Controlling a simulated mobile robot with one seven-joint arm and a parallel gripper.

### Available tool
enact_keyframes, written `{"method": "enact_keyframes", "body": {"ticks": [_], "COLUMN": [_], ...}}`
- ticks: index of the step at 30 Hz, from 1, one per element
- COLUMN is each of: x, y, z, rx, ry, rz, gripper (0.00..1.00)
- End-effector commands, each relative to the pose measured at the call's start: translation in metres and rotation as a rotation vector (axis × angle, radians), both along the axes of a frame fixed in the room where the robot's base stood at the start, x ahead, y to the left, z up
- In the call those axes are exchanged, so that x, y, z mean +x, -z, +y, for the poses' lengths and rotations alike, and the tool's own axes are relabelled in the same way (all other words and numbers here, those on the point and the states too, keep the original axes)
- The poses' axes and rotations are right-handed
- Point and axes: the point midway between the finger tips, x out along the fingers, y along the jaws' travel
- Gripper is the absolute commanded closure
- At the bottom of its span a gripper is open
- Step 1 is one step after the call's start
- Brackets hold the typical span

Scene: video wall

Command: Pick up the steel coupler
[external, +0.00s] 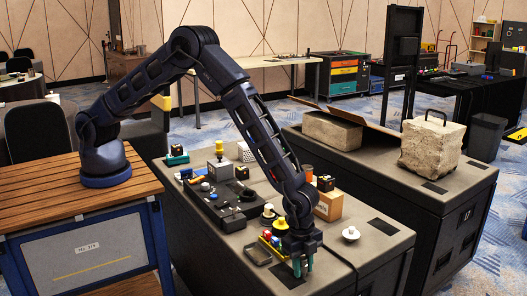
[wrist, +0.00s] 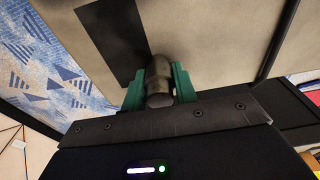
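The steel coupler (wrist: 160,82) is a short dark grey cylinder with a stepped shape in the wrist view. It sits between the green fingers of my gripper (wrist: 160,88), with a finger against each side, so the gripper appears shut on it. In the external view my gripper (external: 302,266) points down at the near part of the grey-topped cabinet (external: 205,245), right of a small dark tray (external: 258,254). The coupler cannot be made out there. I cannot tell whether it rests on the top or is raised.
Small coloured blocks (external: 270,238) and a yellow-and-black piece (external: 280,224) lie close to my wrist. A cardboard box (external: 328,205) stands behind it, and a white knob-like piece (external: 351,233) lies to the right. A black fixture board (external: 220,198) fills the middle. The front right top is mostly clear.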

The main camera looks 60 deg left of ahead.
Motion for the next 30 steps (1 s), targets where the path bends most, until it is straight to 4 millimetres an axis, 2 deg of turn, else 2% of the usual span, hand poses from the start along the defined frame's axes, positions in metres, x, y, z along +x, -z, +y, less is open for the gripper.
{"method": "enact_keyframes", "body": {"ticks": [1,2,12,17,23,30], "x": [0.0,0.0,0.0,0.0,0.0,0.001], "y": [0.0,0.0,-0.001,-0.012,-0.05,-0.113], "z": [0.0,0.0,0.0,0.0,-0.001,0.0], "rx": [0.0,0.0,0.0,-0.001,-0.003,-0.004], "ry": [0.0,0.0,0.0,0.0,0.0,0.0], "rz": [0.0,0.0,0.0,0.0,-0.001,-0.002], "gripper": [0.9,0.95,0.95,0.95,0.95,0.95]}}
